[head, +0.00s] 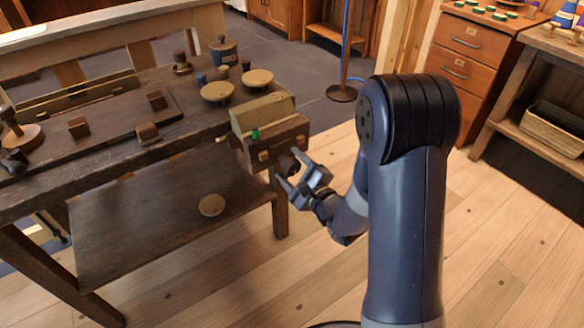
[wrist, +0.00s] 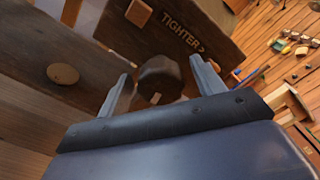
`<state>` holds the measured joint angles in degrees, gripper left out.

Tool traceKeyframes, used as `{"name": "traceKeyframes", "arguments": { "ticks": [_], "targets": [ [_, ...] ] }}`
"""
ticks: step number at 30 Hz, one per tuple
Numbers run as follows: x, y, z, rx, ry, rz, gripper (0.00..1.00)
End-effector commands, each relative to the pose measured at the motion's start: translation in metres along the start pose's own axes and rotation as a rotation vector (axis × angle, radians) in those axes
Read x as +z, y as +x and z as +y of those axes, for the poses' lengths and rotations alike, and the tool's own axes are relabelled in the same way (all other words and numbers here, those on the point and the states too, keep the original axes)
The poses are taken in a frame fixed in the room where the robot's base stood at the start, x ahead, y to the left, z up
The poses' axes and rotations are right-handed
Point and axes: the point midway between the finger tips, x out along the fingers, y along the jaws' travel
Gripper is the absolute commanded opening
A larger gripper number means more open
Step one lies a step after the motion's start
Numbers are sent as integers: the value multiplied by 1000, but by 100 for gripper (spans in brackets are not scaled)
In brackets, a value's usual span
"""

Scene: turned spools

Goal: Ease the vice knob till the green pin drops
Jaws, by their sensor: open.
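The vice (head: 272,134) is a wooden block fixed at the right end of the dark workbench. The green pin (head: 255,134) stands up at its top left edge. The vice knob (wrist: 160,78) is dark and faceted, with a pale mark on its rim facing me; it sits on a wooden face lettered "TIGHTER >". My gripper (head: 286,168) is open at the front of the vice. In the wrist view its fingers (wrist: 160,84) stand on either side of the knob, with gaps showing. The head view shows the knob (head: 287,161) only small, close by the fingers.
The bench top (head: 100,170) holds two shallow bowls (head: 257,77), small jars and wooden blocks. A round disc (head: 211,205) lies on the lower shelf. The wooden floor right of the bench is open, up to a drawer cabinet (head: 470,60).

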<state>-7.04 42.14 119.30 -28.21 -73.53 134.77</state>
Motion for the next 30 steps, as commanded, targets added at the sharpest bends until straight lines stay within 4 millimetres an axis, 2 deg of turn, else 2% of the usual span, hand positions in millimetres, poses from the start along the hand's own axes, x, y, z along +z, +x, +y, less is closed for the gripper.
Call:
{"name": "traceKeyframes", "arguments": {
  "ticks": [2,17,30],
  "targets": [
    [0,0,0,0,0,0,62],
    [0,0,0,1,0,0,21],
    [-1,0,2,1,-95,-1,19]
  ]
}}
